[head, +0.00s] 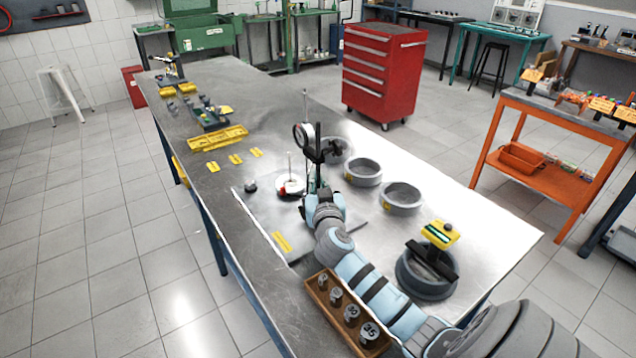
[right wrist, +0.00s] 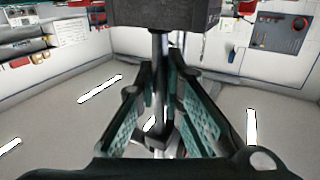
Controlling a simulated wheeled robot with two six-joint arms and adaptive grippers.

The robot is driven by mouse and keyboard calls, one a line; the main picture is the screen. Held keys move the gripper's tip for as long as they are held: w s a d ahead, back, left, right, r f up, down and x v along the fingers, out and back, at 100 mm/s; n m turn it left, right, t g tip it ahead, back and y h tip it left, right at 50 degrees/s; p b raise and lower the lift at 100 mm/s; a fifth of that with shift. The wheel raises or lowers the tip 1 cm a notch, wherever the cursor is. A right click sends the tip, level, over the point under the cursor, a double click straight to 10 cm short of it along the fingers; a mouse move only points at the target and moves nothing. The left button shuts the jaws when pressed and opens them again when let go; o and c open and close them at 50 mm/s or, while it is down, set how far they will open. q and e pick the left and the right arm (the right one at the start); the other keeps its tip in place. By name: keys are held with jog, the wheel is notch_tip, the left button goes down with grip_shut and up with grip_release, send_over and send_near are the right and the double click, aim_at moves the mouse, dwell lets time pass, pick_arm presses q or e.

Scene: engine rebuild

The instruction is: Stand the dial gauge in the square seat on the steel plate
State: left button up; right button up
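The dial gauge (head: 301,137) has a round white face and stands roughly upright above the steel plate (head: 262,212) in the head view. My right gripper (head: 317,174) is at the gauge's stand. In the right wrist view the fingers (right wrist: 160,130) close in from both sides on a steel post (right wrist: 158,58), with a dark block (right wrist: 165,14) at the top of the picture. I cannot make out the square seat, and whether the gauge's base touches the plate is unclear. My left gripper is out of view.
On the plate are a white round disc (head: 290,187) with a thin upright post, a small dark part (head: 250,186) and a yellow label (head: 282,242). Grey rings (head: 362,173) stand to the right. A wooden tray (head: 318,304) of weights lies in front, beside my right arm.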

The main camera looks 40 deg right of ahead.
jog(key=o, duration=0.5)
jog(key=shift+r, duration=0.1)
jog(key=shift+s+f, duration=0.1)
jog(key=shift+f, duration=0.1)
jog(key=v, duration=0.7)
jog(key=shift+s+a+r, duration=0.2)
jog(key=shift+a, duration=0.05)
